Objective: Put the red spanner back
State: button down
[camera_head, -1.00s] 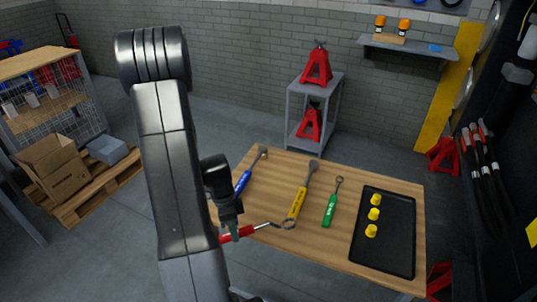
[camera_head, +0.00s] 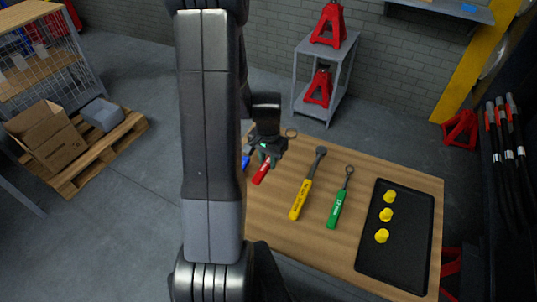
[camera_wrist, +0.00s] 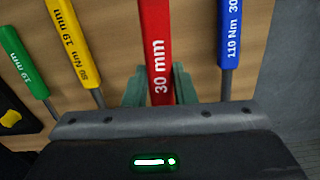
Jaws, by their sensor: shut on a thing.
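My gripper (camera_head: 265,154) is shut on the red spanner (camera_head: 261,173), over the far left part of the wooden table (camera_head: 270,222). Its ring end shows beyond the gripper in the head view. In the wrist view the red handle (camera_wrist: 157,45), marked 30 mm, runs between my two green-grey fingers (camera_wrist: 158,88). I cannot tell whether it touches the table. The blue wrench (camera_head: 246,161) lies left of it, mostly hidden by my arm. The yellow wrench (camera_head: 301,198) and the green spanner (camera_head: 337,209) lie to its right.
A black tray (camera_head: 368,258) with several yellow pieces, including one cap (camera_head: 389,196), lies on the table's right side. A grey stand (camera_head: 348,62) with red jacks (camera_head: 329,25) is behind the table. A pallet (camera_head: 100,158) with boxes stands on the floor at the left.

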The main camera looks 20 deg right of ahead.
jog(key=shift+a+r, duration=0.1)
jog(key=shift+r, duration=0.05)
jog(key=shift+s, duration=0.1)
notch_tip(320, 180, down, 8)
jog(key=b, duration=0.7)
jog(key=shift+r, duration=0.1)
jog(key=c, duration=1.1)
grip_release()
notch_tip(320, 180, up, 14)
jog(key=shift+f, duration=0.1)
jog(key=shift+f, duration=0.1)
